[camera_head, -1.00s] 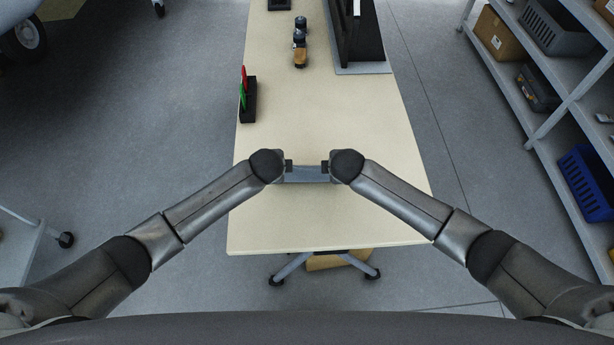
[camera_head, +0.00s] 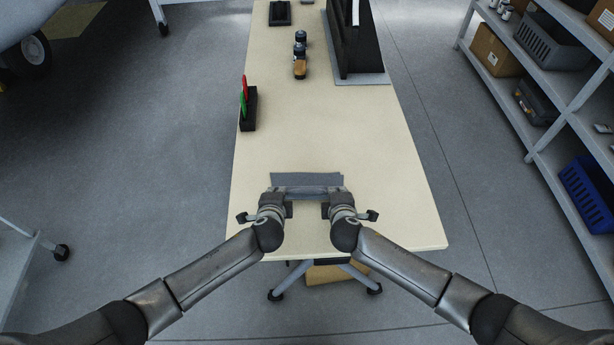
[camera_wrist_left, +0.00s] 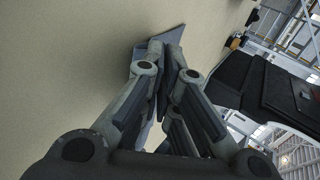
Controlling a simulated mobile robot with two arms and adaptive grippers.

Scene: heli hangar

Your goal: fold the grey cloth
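The grey cloth (camera_head: 307,180) lies on the near part of the table, with a flat far strip showing beyond my grippers. A lighter strip of it spans between the two grippers. My left gripper (camera_head: 280,194) is at the left end of that strip. In the left wrist view its fingers (camera_wrist_left: 164,50) come together at the tips, with cloth (camera_wrist_left: 170,36) at and beyond them; it looks shut on the cloth. My right gripper (camera_head: 332,194) is at the right end and looks shut on it too. Its fingertips are partly hidden.
The pale table (camera_head: 390,215) is clear around the cloth. A black holder (camera_head: 248,110) with red and green items stands at the left edge. Shelves (camera_head: 540,75) are at the right.

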